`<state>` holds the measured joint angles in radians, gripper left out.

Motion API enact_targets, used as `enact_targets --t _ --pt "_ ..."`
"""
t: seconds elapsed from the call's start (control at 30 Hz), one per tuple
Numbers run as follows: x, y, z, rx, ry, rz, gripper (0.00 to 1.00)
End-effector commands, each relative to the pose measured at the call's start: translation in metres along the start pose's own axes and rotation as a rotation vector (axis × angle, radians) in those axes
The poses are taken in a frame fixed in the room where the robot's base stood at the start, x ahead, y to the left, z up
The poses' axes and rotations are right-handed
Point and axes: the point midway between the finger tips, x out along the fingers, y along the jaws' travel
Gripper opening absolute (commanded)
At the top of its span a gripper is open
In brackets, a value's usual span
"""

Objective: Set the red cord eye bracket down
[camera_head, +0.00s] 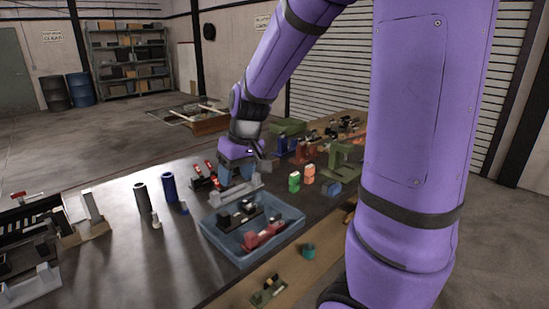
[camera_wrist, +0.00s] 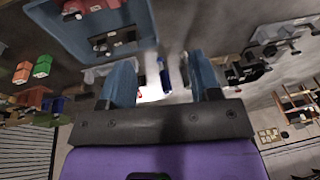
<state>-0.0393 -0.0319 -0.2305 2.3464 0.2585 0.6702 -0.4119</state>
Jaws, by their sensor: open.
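A red bracket (camera_head: 264,236) lies in the blue tray (camera_head: 226,247), at its near side. Part of it also shows at the top of the wrist view (camera_wrist: 92,5); its eye cannot be made out. My gripper (camera_head: 238,172) is behind the tray, over the table, apart from the red bracket. In the wrist view my gripper (camera_wrist: 163,72) has its two blue fingers spread wide. A pale grey part shows between and beyond the fingers, blurred; I see no clear grip on anything.
A black part (camera_head: 240,215) lies in the tray behind the red one. Dark and blue cylinders (camera_head: 169,187) stand left of my gripper. Green and orange blocks (camera_head: 294,181) stand right. A rack (camera_head: 40,225) is at the far left. Table between rack and tray is mostly clear.

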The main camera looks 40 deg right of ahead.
Motion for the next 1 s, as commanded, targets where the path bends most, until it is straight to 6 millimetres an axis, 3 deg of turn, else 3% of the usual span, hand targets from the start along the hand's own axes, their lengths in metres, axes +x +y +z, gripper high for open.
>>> enact_targets --t 0.03,0.2,0.5,0.8,1.0 --pt "-0.016 -0.008 0.007 -0.006 0.022 -0.002 0.57" --pt "-0.058 -0.028 0.035 -0.012 0.073 0.003 0.57" --pt "-0.116 -0.056 0.097 -0.018 0.168 0.05 0.57" --pt "-0.145 -0.069 0.149 -0.004 0.246 0.115 0.57" --pt "-0.148 -0.071 0.16 0.002 0.26 0.131 0.57"
